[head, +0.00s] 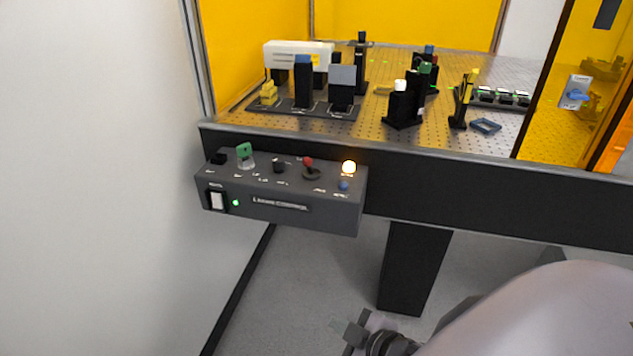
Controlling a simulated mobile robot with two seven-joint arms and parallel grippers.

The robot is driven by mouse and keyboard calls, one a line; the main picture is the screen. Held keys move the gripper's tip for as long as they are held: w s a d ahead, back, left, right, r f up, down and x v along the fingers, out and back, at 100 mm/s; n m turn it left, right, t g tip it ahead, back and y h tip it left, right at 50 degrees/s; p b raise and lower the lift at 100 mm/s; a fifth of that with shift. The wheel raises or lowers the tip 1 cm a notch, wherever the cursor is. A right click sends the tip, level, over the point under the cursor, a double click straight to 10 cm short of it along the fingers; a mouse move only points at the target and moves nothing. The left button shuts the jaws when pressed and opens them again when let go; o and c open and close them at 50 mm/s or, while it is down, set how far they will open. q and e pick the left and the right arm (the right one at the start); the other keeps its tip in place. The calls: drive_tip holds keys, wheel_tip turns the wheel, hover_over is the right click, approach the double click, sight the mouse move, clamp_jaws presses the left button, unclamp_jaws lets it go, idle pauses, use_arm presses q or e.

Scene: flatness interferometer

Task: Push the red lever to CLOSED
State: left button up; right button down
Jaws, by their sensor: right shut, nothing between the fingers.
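The red lever (308,163) is a small red-tipped stick on top of the dark grey control box (300,216), which is fixed to the front of the optical table. It leans a little toward the back left. The labels beside it are too small to read. My right gripper (353,331) is at the bottom of the head view, low in front of the table and well below the box. It is shut and empty, apart from the lever. My left gripper is not in view.
A white wall (95,180) stands left. A table leg (412,268) stands behind the gripper.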

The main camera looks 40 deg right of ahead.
drive_tip(key=w+d+r+n+t+h+b, duration=0.1)
drive_tip(key=w+d+r+n+t, duration=0.1)
drive_tip(key=r, duration=0.4)
drive_tip(key=w+d+r+n+t+h+b, duration=0.1)
drive_tip(key=w+d+r+n+t+b, duration=0.1)
drive_tip(key=r, duration=0.4)
drive_tip(key=w+d+r+n+t+h+b, duration=0.1)
drive_tip(key=w+d+r+n+t+b, duration=0.1)
drive_tip(key=r+n, duration=0.4)
drive_tip(key=shift+w+d+r+t, duration=0.25)
drive_tip(key=shift+w+d+t, duration=0.35)
drive_tip(key=shift+w+t, duration=0.1)
drive_tip(key=p, duration=0.1)
approach(309, 165)
drive_tip(key=w, duration=0.5)
drive_tip(key=shift+w+d+r, duration=0.1)
drive_tip(key=shift+d+r, duration=0.15)
drive_tip(key=shift+d, duration=0.15)
drive_tip(key=shift+w+d, duration=0.1)
drive_tip(key=shift+w, duration=0.7)
